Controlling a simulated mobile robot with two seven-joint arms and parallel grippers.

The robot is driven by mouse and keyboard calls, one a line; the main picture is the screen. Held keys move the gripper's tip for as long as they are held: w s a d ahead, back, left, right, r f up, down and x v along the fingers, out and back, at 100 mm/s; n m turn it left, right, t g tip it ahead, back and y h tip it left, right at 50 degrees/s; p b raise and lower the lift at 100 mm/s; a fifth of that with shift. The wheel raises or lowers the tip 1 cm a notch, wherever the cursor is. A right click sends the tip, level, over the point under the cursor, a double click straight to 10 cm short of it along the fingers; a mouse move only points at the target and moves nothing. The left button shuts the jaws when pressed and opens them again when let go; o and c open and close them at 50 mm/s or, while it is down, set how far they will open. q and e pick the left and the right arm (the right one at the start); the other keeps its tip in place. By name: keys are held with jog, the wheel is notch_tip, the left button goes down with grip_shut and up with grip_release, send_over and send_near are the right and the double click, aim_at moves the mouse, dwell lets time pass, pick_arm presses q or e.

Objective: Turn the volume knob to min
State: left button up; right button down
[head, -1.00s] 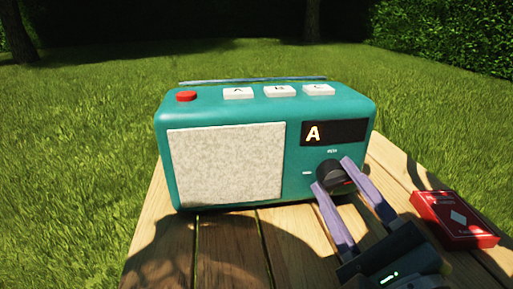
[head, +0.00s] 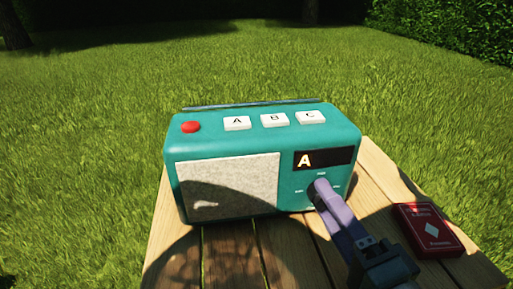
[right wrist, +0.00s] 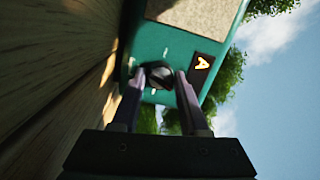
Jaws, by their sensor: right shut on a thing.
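The teal radio (head: 235,140) stands on the wooden table, its front with a pale speaker panel facing me. Its dark round volume knob (head: 313,193) sits low on the right of the front, below the display (head: 324,158) that reads "A". My right gripper (head: 320,185) is shut on the knob and hides most of it in the head view. In the right wrist view the knob (right wrist: 158,74) lies between the two purple fingers. Which way its pointer faces cannot be told. My left gripper is not in view.
A red card box (head: 428,230) lies on the table (head: 185,262) to the right of my right gripper. A red button (head: 190,127) and white keys A, B and C (head: 275,120) are on the radio's top. Grass surrounds the table.

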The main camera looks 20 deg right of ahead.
jog(key=shift+n+p, duration=0.65)
jog(key=shift+n, duration=0.95)
jog(key=shift+f, duration=0.1)
jog(key=shift+c, duration=2.2)
grip_release()
jog(key=shift+s, duration=0.5)
jog(key=s, duration=0.3)
jog(key=s+p, duration=0.1)
jog(key=s, duration=0.2)
jog(key=s+a, duration=0.1)
jog(key=s, duration=0.1)
jog(key=shift+s+a+p, duration=0.1)
jog(key=shift+s+p, duration=0.25)
jog(key=shift+s, duration=0.05)
